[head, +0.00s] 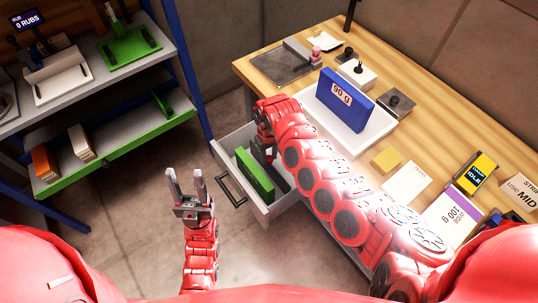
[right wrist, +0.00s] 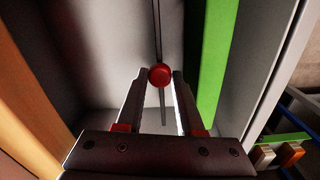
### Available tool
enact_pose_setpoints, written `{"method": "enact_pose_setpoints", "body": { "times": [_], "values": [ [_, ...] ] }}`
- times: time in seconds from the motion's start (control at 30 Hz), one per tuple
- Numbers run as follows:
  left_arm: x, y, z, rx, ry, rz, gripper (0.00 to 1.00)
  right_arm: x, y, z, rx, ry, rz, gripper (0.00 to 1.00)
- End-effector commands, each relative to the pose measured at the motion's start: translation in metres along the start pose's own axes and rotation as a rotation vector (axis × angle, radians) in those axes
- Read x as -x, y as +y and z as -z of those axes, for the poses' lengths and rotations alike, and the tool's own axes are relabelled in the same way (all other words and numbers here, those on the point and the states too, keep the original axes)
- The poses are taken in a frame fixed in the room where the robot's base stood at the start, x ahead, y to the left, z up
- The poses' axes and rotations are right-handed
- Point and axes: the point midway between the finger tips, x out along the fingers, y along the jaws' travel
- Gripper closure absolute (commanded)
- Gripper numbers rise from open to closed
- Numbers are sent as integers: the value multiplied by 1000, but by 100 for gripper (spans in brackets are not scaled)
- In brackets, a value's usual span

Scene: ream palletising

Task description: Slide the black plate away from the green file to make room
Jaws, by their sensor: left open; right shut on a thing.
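The green file (head: 255,172) stands on edge in the open drawer (head: 229,160); in the right wrist view (right wrist: 214,55) it is to the right of my fingers. The black plate shows as a thin dark upright edge (right wrist: 157,28) with a red knob (right wrist: 160,75). It is apart from the green file, with a narrow gap between. My right gripper (right wrist: 161,82) is down in the drawer, shut on the plate's red knob. In the head view my arm hides part of the drawer. My left gripper (head: 185,175) is open and empty, left of the drawer.
The wooden table (head: 262,72) holds a blue ream marked 90 g (head: 345,100) on a white tray. A shelf (head: 110,152) with a green edge stands at the left. The wooden table side (right wrist: 25,90) is near my right wrist. Floor around my left gripper is clear.

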Motion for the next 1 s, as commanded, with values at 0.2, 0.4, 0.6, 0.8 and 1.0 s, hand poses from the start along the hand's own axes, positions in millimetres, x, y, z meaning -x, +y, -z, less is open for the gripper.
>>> {"method": "enact_pose_setpoints", "body": {
  "times": [0.2,0.4,0.6,0.8,1.0],
  "values": [
    [0,0,0,0,0,0,50,0,0,0,0,-1,0,100],
    [2,0,0,0,0,0,50,-1,3,0,-1,-1,-1,100],
    [26,1,-4,0,0,0,50,-7,41,6,-3,-2,-4,100],
    [43,2,-7,0,0,0,50,-4,72,11,-2,-1,-2,100],
    [41,2,-7,0,0,0,50,-1,75,11,0,-2,1,100]
  ]
}}
